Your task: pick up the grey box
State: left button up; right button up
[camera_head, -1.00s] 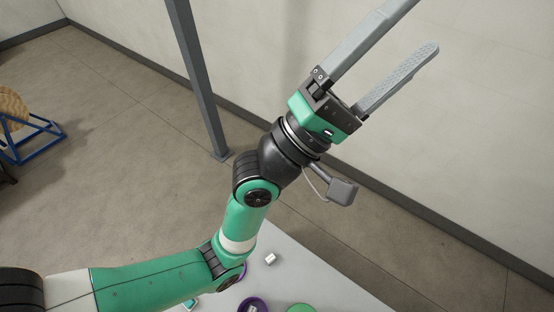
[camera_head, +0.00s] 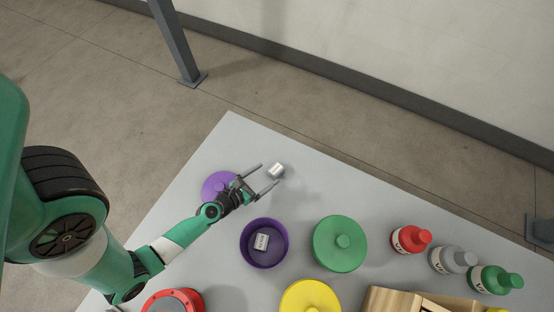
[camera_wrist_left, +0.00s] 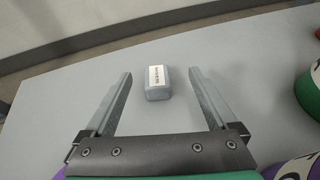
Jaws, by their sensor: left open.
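The grey box (camera_head: 276,170) is small, with a white label on top. It lies on the grey table (camera_head: 330,190) near its far edge. In the left wrist view the grey box (camera_wrist_left: 158,82) sits between the lines of the two fingers, just beyond or level with their tips. My left gripper (camera_head: 268,176) is open and empty, its fingers pointing at the box. The left wrist view also shows the open left gripper (camera_wrist_left: 160,85). I cannot tell whether a finger touches the box. My right gripper is not in view.
A purple lid (camera_head: 216,186) lies beside my left wrist. A purple bowl (camera_head: 245,255) holds a white labelled block (camera_head: 261,241). A green lid (camera_head: 338,250), yellow lid (camera_head: 308,297), red round item (camera_head: 172,303), wooden box (camera_head: 385,300) and bottles (camera_head: 411,239) stand nearer or right.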

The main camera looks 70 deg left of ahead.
aim_at(275, 169)
pick_arm(q)
jog(key=f, duration=0.1)
jog(key=s+f, duration=0.1)
jog(key=f, duration=0.1)
jog(key=shift+f+b, duration=0.2)
jog(key=shift+b, duration=0.2)
jog(key=shift+w+a, duration=0.1)
jog(key=shift+w, duration=0.1)
jog(key=shift+a+r, duration=0.1)
jog(key=shift+r, duration=0.05)
jog(key=shift+w+a, duration=0.1)
jog(key=shift+w, duration=0.05)
jog(key=x, duration=0.6)
jog(key=shift+w+a, duration=0.15)
jog(key=shift+w, duration=0.1)
jog(key=x, duration=0.2)
jog(key=b+x, duration=0.1)
jog(key=x, duration=0.2)
jog(key=shift+a+r, duration=0.1)
jog(key=shift+r, duration=0.1)
jog(key=shift+s, duration=0.15)
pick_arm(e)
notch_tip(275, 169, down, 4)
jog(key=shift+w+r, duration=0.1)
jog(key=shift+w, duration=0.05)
